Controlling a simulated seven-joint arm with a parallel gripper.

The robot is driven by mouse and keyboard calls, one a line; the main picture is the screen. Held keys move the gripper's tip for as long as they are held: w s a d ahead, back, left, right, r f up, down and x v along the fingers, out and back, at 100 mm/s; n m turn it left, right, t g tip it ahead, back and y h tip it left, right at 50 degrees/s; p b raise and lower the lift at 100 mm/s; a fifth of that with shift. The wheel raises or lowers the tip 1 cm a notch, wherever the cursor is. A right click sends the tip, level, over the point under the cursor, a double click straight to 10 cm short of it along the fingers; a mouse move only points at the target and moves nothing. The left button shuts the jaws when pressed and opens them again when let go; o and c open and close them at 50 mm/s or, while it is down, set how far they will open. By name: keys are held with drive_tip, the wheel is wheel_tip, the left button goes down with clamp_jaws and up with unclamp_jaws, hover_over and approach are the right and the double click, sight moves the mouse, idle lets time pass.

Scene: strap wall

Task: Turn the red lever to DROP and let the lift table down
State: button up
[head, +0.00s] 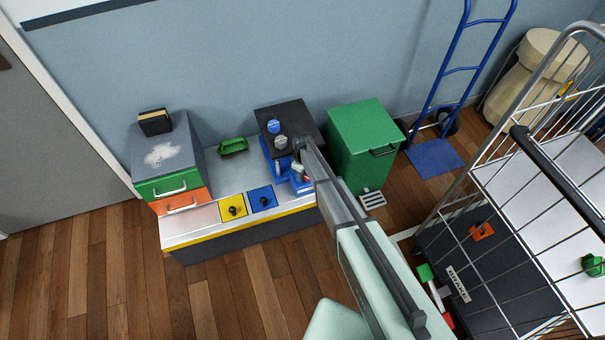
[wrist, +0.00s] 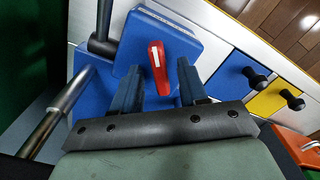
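In the wrist view the red lever (wrist: 158,68) stands on the face of a blue box (wrist: 190,50), with a pale strip along it. My gripper (wrist: 159,75) is open, with its two fingers on either side of the lever and gaps showing on both sides. In the head view my gripper (head: 300,172) is over the blue box (head: 301,186), and my arm hides part of it. The lift table (head: 278,112) appears as a dark top over blue parts behind the box, carrying a blue and a grey round item. No DROP marking is readable.
Yellow (head: 233,207) and blue (head: 262,198) panels with black knobs lie left of the box. A green bin (head: 355,135) stands close on the right. A wire cage trolley (head: 505,190) is far right.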

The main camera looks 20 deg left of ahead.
drive_tip(key=shift+r, duration=0.15)
wheel_tip(320, 180, up, 14)
drive_tip(key=shift+f, duration=0.2)
idle(0.5)
idle(0.5)
drive_tip(key=s+d+f+m+g, duration=0.2)
drive_tip(key=s+d+m, duration=0.3)
drive_tip(key=s+d, duration=0.9)
drive_tip(key=s+d+f+m+g, duration=0.2)
drive_tip(key=s+d+f+m, duration=0.3)
drive_tip(key=s+d, duration=0.9)
drive_tip(key=s+d+f+m+g, duration=0.2)
drive_tip(key=s+d+f+m, duration=0.2)
drive_tip(key=s+d, duration=1)
drive_tip(key=shift+d+m+g, duration=0.4)
drive_tip(key=shift+d+m, duration=0.7)
drive_tip(key=shift+d, duration=3.4)
drive_tip(key=shift+s, duration=0.1)
